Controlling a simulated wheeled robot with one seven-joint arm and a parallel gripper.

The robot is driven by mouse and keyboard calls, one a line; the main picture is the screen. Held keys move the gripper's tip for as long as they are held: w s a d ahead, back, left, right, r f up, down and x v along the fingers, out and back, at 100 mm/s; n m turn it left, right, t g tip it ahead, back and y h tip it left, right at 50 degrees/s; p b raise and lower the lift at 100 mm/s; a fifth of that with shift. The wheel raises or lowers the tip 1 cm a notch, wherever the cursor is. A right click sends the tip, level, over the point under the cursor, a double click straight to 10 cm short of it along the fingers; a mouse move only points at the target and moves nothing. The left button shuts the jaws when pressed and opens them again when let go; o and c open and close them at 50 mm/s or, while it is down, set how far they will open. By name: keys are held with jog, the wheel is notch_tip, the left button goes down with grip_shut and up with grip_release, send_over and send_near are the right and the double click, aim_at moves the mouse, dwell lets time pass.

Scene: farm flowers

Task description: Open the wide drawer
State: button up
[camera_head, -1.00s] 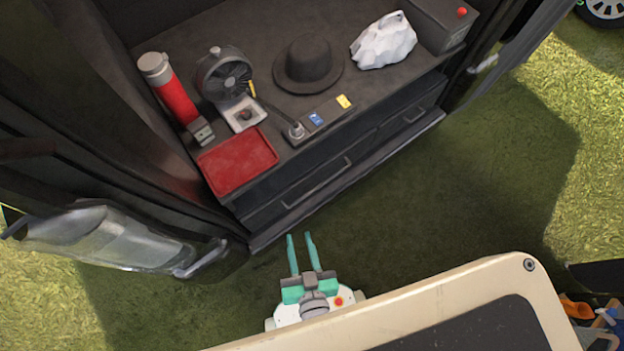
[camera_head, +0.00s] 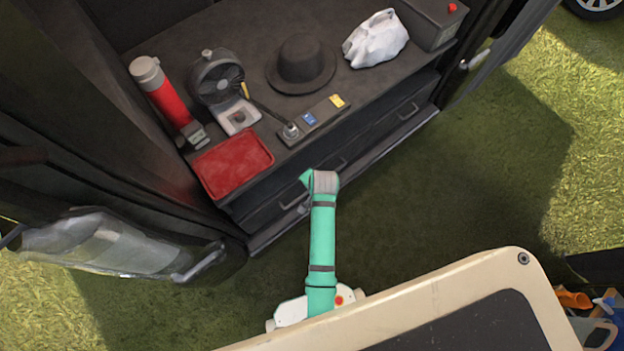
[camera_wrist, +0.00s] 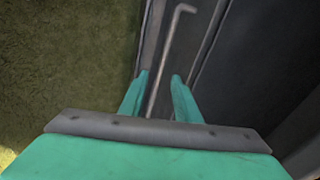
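The wide drawer (camera_head: 262,216) is the dark left-hand drawer under the counter, and its front looks shut. Its long bar handle (camera_head: 291,202) is partly covered by my arm in the head view. In the wrist view the grey handle (camera_wrist: 176,35) runs lengthwise from the top down between my teal fingers. My gripper (camera_wrist: 161,76) is open, with a finger on each side of the bar as seen there. I cannot tell how deep the bar sits or whether a finger touches it. In the head view my fingers are mostly hidden behind my wrist.
A ledge (camera_head: 390,147) runs below the drawers. Grass in front is open.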

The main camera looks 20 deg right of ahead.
jog(key=shift+m+g+y, duration=0.3)
jog(key=shift+m+g, duration=0.2)
jog(key=shift+g, duration=0.1)
jog(key=w+f, duration=0.1)
jog(key=f, duration=0.2)
jog(key=w+f, duration=0.1)
jog(key=f, duration=0.2)
jog(key=w+f, duration=0.2)
jog(key=f, duration=0.1)
jog(key=shift+d+f, duration=0.2)
jog(key=shift+d, duration=0.2)
grip_shut()
